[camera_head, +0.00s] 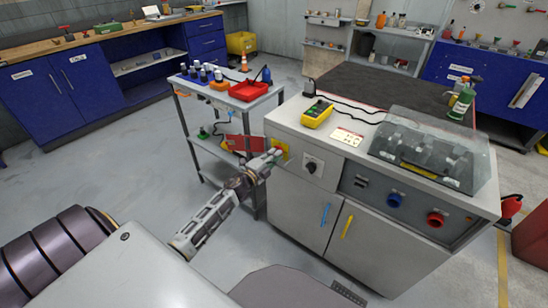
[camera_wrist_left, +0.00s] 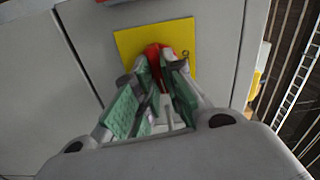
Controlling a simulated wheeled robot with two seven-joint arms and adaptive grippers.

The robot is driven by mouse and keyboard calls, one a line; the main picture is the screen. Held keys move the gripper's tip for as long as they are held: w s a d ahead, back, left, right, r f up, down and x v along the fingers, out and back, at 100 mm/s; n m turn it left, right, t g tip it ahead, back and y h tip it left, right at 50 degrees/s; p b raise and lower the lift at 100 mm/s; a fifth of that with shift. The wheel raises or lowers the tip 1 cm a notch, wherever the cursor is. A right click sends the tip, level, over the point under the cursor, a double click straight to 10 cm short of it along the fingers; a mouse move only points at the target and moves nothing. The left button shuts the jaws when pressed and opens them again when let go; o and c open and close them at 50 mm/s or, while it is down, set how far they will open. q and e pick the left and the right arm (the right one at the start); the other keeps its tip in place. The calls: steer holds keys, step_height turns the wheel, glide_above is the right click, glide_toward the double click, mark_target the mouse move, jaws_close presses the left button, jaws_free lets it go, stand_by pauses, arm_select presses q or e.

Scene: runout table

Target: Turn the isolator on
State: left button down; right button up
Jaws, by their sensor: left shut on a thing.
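The isolator is a red rotary handle on a square yellow plate, set in the cabinet's grey front. In the head view the yellow plate (camera_head: 285,146) is at the left end of the front, partly hidden by my gripper. In the left wrist view the red handle (camera_wrist_left: 154,50) sits in front of the yellow plate (camera_wrist_left: 127,42), with part of a dark mark at its right. My left gripper (camera_head: 275,154) reaches in from the left. Its green-padded fingers (camera_wrist_left: 161,62) are shut on the red handle, hiding much of it. The handle's exact angle is hard to tell.
A black rotary switch (camera_head: 311,168) sits right of the isolator. The cabinet top (camera_head: 292,112) carries a yellow meter (camera_head: 317,113) and a clear cover (camera_head: 430,150). A small grey trolley (camera_head: 222,101) with a red tray (camera_head: 248,91) stands behind left. Floor at left is clear.

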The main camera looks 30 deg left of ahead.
arm_select(q)
steer(key=shift+m, duration=0.8)
steer(key=c, duration=1.5)
jaws_free()
steer(key=shift+d, duration=0.1)
steer(key=shift+s, duration=0.15)
arm_select(e)
steer(key=shift+w+a+r, duration=0.1)
steer(key=shift+w+r, duration=0.6)
steer(key=shift+r, duration=0.05)
arm_select(q)
steer(key=s+a, duration=0.1)
steer(key=s, duration=1)
steer(key=shift+s, duration=0.35)
arm_select(e)
steer(key=shift+s, duration=0.15)
steer(key=shift+a, duration=0.1)
